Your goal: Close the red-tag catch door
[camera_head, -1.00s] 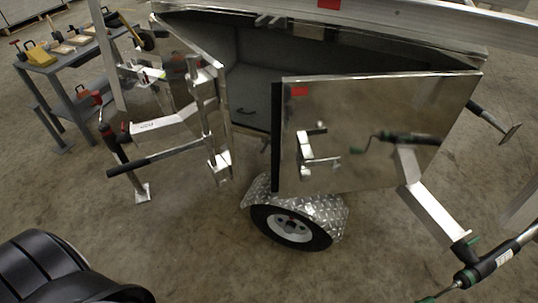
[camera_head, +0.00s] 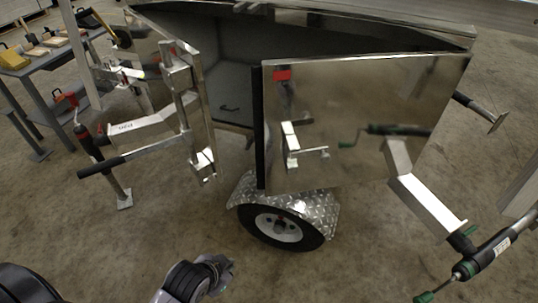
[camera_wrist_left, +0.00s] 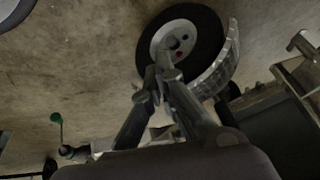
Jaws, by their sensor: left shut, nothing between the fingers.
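The red-tag door (camera_head: 340,130) is a shiny metal panel with a red tag (camera_head: 282,75) at its upper left corner. It stands open, swung out from the trailer's dark opening. A small metal catch (camera_head: 292,145) sits on its face below the tag. My left gripper (camera_head: 228,270) is shut and empty, low in front of the trailer wheel and apart from the door. In the left wrist view the shut fingers (camera_wrist_left: 162,72) overlap the wheel in the picture. The door is not clearly seen there. My right gripper is not in view.
A second door with a tall latch bar (camera_head: 187,120) stands open at the left, a black-handled rod (camera_head: 105,165) jutting from it. The wheel (camera_head: 280,228) and its tread-plate fender (camera_head: 310,205) are below the door. A green-handled jack (camera_head: 480,260) is at right. Open floor lies in front.

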